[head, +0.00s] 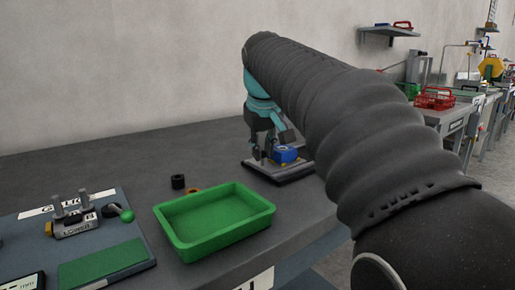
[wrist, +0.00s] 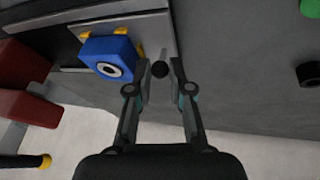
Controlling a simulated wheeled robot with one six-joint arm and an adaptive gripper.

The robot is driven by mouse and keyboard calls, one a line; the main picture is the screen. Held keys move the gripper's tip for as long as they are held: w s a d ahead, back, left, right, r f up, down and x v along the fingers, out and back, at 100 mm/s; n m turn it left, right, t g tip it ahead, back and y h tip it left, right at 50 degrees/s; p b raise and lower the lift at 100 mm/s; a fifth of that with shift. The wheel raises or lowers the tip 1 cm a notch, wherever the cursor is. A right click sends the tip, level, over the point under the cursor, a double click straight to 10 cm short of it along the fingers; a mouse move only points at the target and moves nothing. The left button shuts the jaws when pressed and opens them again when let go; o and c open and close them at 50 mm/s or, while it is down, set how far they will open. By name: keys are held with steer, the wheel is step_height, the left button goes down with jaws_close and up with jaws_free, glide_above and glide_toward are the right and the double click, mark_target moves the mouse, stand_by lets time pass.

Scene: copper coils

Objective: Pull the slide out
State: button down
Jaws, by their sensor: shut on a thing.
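A blue block with a round white-ringed face (wrist: 112,58) sits on a grey plate fixture, held by yellow pieces at its corners. It also shows in the head view (head: 285,155) on the dark base plate (head: 292,175). A short pale rod with a black ball knob (wrist: 160,69) stands beside the block, which I take to be the slide's handle. My gripper (wrist: 160,66) has its fingertips on either side of the knob and is shut on it. In the head view my gripper (head: 267,152) is at the fixture's left side; the knob is hidden there.
A green tray (head: 215,222) is on the grey table, with a black ring (head: 178,182) and a yellow-brown piece (head: 194,190) behind it. A board with a metal fixture and a green-knobbed lever (head: 126,214) is at the left. Dark red blocks (wrist: 25,110) lie left in the wrist view.

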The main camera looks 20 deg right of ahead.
steer(key=shift+s+a, duration=0.1)
steer(key=shift+a, duration=0.05)
steer(key=c, duration=1.3)
jaws_free()
steer(key=shift+c, duration=0.2)
steer(key=shift+a, duration=0.15)
steer(key=shift+r, duration=0.2)
steer(key=v, duration=1.1)
steer(key=shift+s+r, duration=0.2)
steer(key=shift+r, duration=0.1)
